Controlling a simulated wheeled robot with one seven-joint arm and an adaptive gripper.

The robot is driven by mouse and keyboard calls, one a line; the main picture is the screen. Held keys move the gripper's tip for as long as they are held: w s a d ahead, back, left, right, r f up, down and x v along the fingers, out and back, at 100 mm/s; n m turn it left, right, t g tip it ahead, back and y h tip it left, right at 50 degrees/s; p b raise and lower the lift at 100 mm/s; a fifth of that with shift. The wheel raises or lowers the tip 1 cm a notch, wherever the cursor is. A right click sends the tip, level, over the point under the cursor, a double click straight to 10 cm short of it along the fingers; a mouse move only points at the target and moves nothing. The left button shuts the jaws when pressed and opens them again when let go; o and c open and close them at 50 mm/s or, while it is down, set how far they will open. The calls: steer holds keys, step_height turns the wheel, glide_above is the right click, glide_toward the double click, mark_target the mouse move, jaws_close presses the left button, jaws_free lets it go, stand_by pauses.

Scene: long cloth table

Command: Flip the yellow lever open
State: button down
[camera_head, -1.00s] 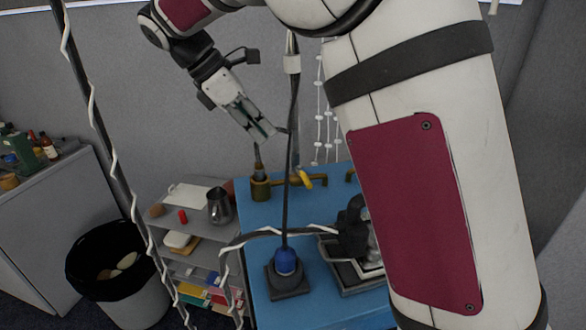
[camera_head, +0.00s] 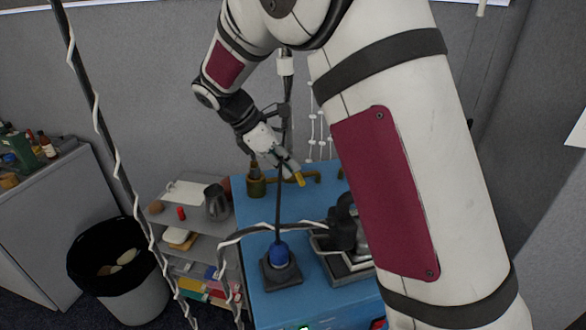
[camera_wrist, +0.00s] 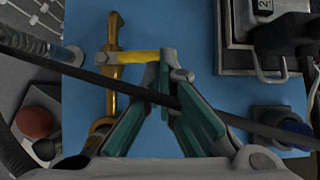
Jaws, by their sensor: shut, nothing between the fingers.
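The yellow lever (camera_head: 300,179) sits on a brass pipe (camera_head: 318,175) at the back of the blue table top (camera_head: 300,303). In the wrist view the lever (camera_wrist: 138,57) extends to the right from the brass pipe (camera_wrist: 113,80). My gripper (camera_head: 291,168) is shut and empty, pointing down toward the lever. In the wrist view the fingertips (camera_wrist: 167,60) are at the lever's free right end, beside or touching it; I cannot tell contact. A dark rod crosses the fingers in that view and hides part of them.
A dark upright rod on a blue-topped base (camera_head: 278,255) stands near the gripper. A black and silver machine (camera_head: 345,240) is to the right. A shelf with a jug (camera_head: 216,202) and a black bin (camera_head: 105,258) are to the left.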

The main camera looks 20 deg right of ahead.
steer(key=shift+x, duration=1.05)
